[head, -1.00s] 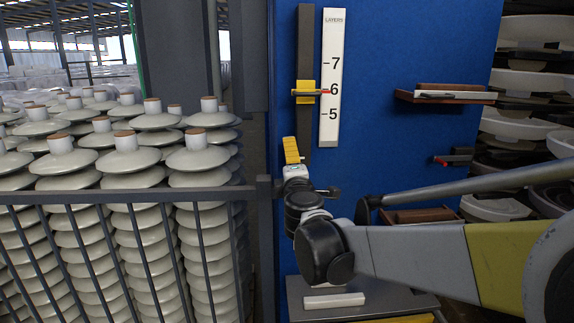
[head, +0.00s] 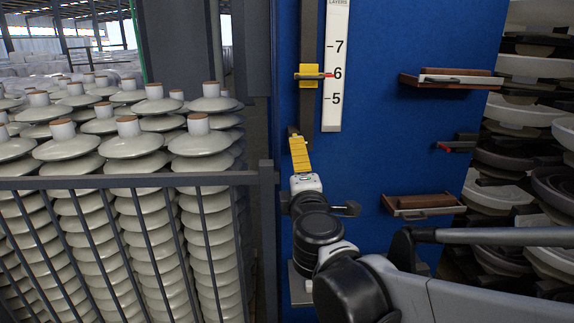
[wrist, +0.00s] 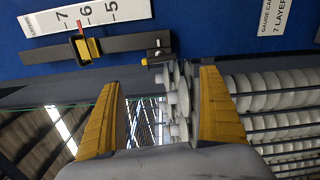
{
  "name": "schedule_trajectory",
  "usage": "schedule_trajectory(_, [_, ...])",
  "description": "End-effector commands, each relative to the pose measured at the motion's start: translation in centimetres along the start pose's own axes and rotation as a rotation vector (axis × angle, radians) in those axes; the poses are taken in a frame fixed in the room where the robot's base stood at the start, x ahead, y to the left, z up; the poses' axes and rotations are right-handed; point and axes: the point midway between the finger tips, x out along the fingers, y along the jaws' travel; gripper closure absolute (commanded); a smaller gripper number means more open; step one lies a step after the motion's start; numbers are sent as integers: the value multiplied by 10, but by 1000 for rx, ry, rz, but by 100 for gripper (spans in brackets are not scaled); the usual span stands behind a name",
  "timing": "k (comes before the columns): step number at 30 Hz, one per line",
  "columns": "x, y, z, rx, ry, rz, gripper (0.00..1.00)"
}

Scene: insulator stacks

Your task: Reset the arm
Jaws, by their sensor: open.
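My gripper (head: 299,152) shows its yellow finger from the side in the head view, in front of the blue panel (head: 400,40) and just below the dark gauge rail. In the wrist view my gripper (wrist: 158,108) has its two yellow fingers wide apart with nothing held between them. My arm reaches in from the lower right. The gauge has a white layer scale (head: 338,60) and a yellow slider (head: 307,77) with its red pointer near 6. The slider also shows at the upper left of the wrist view (wrist: 88,48), apart from the fingers.
Insulator stacks (head: 128,150) stand behind a grey rail fence (head: 120,181) left of my gripper. Two small shelves (head: 450,81) (head: 423,206) stick out of the panel on the right, with a red-tipped fitting (head: 457,146) between them. More stacked insulators (head: 535,100) stand far right.

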Motion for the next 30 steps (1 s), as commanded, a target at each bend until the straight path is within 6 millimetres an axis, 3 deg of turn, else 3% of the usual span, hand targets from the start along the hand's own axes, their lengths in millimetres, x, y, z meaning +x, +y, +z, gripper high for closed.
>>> schedule_trajectory(7, [-1,-6,5,19,-12,-8,10])
schedule_trajectory(11, [-15,-46,38,154,-93,-62,10])
schedule_trajectory(14, [-41,-104,78,351,-208,-146,10])
schedule_trajectory(15, [-54,-132,94,442,-260,-186,10])
schedule_trajectory(20, [-118,-248,131,807,-456,-363,10])
schedule_trajectory(24, [-178,-343,130,1109,-594,-526,10])
schedule_trajectory(27, [-213,-393,115,1287,-659,-631,10])
schedule_trajectory(30, [-237,-423,99,1416,-697,-713,10])
